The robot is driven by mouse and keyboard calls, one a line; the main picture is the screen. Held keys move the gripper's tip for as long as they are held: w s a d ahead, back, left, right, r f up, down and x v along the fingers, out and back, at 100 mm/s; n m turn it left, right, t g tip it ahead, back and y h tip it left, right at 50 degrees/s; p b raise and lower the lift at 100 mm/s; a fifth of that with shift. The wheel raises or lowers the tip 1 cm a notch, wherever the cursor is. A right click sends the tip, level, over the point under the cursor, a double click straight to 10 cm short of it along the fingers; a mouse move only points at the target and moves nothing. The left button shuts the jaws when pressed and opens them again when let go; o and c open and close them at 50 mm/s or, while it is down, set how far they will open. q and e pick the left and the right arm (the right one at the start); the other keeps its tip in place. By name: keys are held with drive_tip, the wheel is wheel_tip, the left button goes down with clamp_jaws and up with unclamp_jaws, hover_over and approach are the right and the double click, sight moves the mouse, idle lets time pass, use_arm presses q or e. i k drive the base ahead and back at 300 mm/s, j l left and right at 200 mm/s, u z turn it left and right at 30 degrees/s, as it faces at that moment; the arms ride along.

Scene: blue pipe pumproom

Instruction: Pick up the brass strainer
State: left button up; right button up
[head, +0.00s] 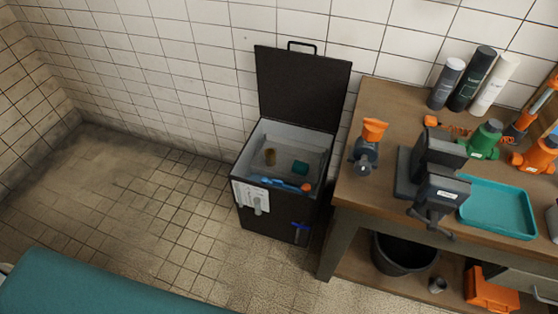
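A small brass-brown piece (270,156), which looks like the brass strainer, lies inside an open black chest (270,219) with a pale grey interior. It is toward the left of the interior and looks upright, but it is too small to make out its details. Neither of my grippers shows in the head view.
The chest's lid (300,88) stands open against the tiled wall. Inside also lie a teal block (300,168) and a blue tool (280,183) near the front rim. Floor left is clear.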

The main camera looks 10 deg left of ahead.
sight(270, 153)
drive_tip(key=i+j+z, duration=0.1)
drive_tip(key=z, duration=0.3)
drive_tip(key=j+z, duration=0.55)
drive_tip(key=z, duration=0.2)
drive_tip(key=i, duration=0.05)
